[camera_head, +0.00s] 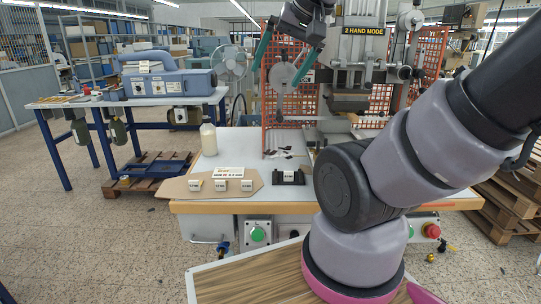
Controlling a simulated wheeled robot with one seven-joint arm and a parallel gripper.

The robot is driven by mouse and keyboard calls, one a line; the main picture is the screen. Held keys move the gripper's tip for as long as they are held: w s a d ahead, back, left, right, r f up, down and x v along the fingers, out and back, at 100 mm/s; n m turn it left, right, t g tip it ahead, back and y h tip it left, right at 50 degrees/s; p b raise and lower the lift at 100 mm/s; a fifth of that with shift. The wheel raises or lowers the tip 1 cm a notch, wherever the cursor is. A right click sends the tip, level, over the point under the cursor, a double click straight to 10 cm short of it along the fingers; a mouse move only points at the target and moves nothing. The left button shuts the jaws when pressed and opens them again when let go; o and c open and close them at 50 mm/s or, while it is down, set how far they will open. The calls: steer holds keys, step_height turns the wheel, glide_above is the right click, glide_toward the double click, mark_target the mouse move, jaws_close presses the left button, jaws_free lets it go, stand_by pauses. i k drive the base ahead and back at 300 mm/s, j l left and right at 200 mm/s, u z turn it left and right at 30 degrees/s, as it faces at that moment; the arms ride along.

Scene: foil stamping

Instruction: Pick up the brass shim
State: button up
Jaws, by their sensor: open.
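I cannot make out the brass shim for certain at this size. A tan board (178,188) lies on the front left of the white worktable (300,200), with three small pieces bearing white labels on it; the print is too small to read surely. My gripper (275,77) is high above the table at the top middle, its two teal fingers spread apart with nothing between them. It is well apart from the board and the labelled pieces. My arm covers the right part of the table.
A black holder (288,178) with a white label sits right of the board. A cream bottle (208,138) stands behind the board. A press marked "2 HAND MODE" (364,31) and orange mesh guards (281,105) rise at the back. Small dark scraps lie before the press.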

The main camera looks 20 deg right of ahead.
mark_target(220, 185)
steer(key=z, duration=1.4)
steer(key=u, duration=1.6)
steer(key=k+j+z, duration=0.15)
steer(key=j, duration=0.15)
steer(key=k+j+z, duration=0.2)
